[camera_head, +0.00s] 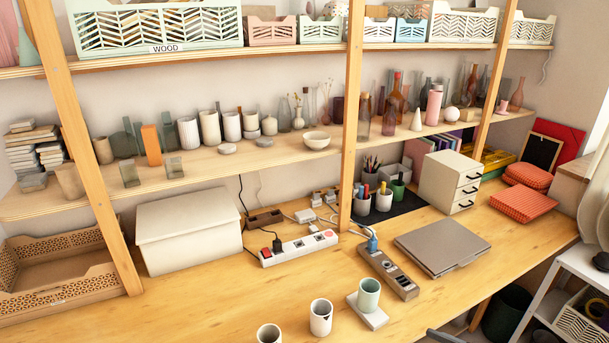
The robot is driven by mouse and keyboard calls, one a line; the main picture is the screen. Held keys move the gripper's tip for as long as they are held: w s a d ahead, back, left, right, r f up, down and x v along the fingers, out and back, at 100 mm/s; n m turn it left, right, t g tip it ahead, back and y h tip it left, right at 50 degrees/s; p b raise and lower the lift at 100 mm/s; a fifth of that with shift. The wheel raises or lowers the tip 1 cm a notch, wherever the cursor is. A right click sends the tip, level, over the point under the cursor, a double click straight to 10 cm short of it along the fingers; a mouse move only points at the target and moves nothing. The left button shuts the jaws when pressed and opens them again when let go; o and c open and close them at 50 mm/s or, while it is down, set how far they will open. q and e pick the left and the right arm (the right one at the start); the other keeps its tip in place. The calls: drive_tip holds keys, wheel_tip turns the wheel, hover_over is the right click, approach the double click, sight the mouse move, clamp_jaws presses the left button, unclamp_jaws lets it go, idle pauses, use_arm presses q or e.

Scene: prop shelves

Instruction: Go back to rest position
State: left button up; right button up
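Neither of my grippers shows in the head view, and no part of my arms can be made out. The task names no object. On the wooden desk (215,290) near the bottom edge, a green cup (368,296) stands on a pale square block (376,320). A white cup (320,318) stands to its left. Another pale cup (269,334) is cut off by the bottom edge. All the cups are upright.
Two power strips (298,248) (388,274), a closed laptop (442,247) and a small drawer box (450,183) are on the desk. A large pale box (188,230) stands behind at left. Shelves above hold vases and baskets. The front left desk is clear.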

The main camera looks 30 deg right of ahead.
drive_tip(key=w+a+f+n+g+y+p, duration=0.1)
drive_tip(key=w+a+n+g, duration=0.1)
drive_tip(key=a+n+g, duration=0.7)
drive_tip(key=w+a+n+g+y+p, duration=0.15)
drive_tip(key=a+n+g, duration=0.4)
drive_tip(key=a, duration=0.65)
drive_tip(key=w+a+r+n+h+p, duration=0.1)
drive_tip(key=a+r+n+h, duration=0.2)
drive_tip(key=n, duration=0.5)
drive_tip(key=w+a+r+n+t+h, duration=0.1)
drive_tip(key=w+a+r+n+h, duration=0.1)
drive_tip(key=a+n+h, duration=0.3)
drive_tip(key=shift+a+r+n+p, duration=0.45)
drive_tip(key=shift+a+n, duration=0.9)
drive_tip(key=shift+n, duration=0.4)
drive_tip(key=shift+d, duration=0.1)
